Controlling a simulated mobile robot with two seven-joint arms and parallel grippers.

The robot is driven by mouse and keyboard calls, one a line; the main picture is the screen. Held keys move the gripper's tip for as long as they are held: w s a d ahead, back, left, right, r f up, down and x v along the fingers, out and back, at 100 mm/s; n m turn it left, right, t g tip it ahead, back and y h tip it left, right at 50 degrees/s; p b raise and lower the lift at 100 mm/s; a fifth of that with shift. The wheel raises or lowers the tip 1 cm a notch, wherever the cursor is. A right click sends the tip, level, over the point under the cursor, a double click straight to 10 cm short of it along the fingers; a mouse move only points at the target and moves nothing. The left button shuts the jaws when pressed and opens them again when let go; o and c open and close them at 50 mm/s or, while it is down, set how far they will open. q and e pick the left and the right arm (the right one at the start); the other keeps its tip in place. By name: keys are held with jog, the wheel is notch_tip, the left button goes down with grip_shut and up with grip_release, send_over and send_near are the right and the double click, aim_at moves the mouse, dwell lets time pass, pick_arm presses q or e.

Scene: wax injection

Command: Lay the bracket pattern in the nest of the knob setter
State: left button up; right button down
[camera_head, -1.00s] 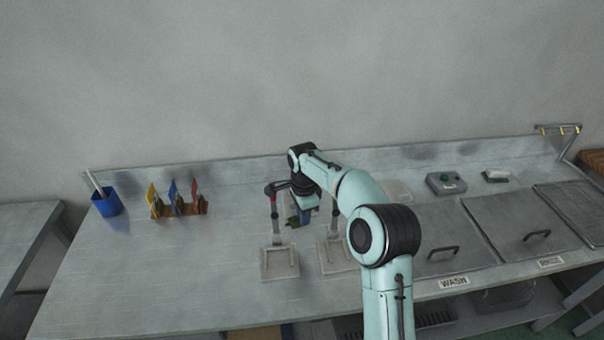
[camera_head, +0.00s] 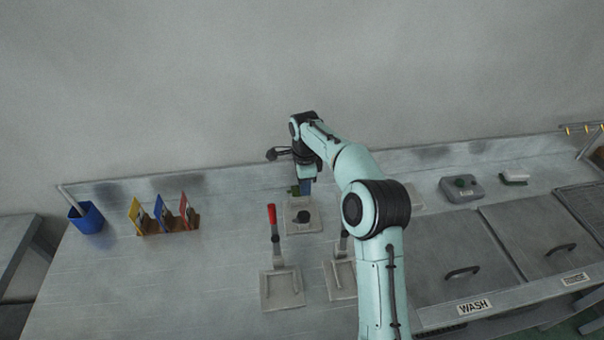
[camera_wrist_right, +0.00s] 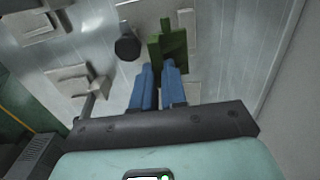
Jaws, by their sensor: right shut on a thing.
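My right gripper (camera_head: 304,188) is shut on a green bracket-shaped piece (camera_head: 295,190), which I take as the bracket pattern. In the right wrist view, the blue fingers (camera_wrist_right: 158,70) pinch the lower end of the green bracket (camera_wrist_right: 172,45), which sticks out beyond their tips. A pale square station with a round black knob (camera_head: 302,216) stands just in front of the gripper; the knob also shows in the wrist view (camera_wrist_right: 128,46). Whether this station is the knob setter, and where its nest lies, I cannot tell. The bracket appears above the bench. My left gripper is not in view.
A red-handled lever station (camera_head: 282,291) and a second lever station (camera_head: 341,281) stand nearer the front. A blue cup (camera_head: 87,218) and colored cards in a rack (camera_head: 180,224) are at left. Lidded wash tanks (camera_head: 457,262) are at right. The bench's left-middle is clear.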

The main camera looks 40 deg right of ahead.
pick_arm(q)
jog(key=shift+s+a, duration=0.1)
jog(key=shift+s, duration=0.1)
pick_arm(e)
jog(key=shift+s+a+r, duration=0.1)
jog(key=shift+s+r, duration=0.05)
jog(key=shift+s, duration=0.15)
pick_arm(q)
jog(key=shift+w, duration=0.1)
pick_arm(e)
jog(key=shift+w, duration=0.1)
jog(key=shift+f+b, duration=0.6)
jog(key=shift+f, duration=2.3)
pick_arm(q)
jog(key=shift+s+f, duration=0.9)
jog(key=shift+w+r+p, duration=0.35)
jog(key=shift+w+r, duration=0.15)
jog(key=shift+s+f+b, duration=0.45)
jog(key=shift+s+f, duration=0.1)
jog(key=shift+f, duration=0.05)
pick_arm(e)
jog(key=shift+f, duration=2.1)
